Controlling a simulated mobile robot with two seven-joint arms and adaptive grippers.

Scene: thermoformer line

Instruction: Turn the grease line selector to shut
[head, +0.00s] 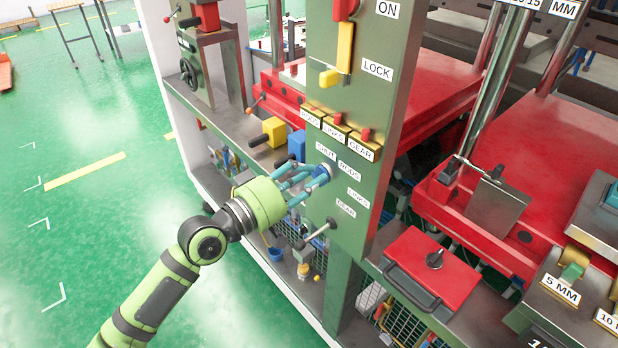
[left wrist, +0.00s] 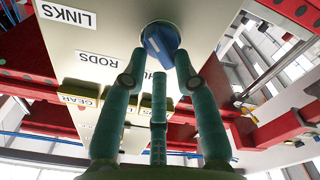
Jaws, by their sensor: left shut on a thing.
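The grease line selector is a round blue knob (head: 321,175) on the green panel (head: 385,110). Labels SHUT (head: 325,151), RODS (head: 348,170), LINKS (head: 358,197) and GEAR (head: 346,209) are set around its upper and right side. My left gripper (head: 312,180) reaches in from the left and is shut on the knob. In the left wrist view, its teal fingers meet the blue knob (left wrist: 160,42) from both sides, and a finger covers part of the SHUT label. I cannot tell which label the knob points at. My right gripper is not in view.
A lever handle (head: 318,234) sticks out just below the gripper. Blue (head: 297,145) and yellow (head: 273,131) blocks with dark handles stand close behind it. A yellow LOCK lever (head: 338,62) is higher on the panel. Green floor (head: 90,230) at left is clear.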

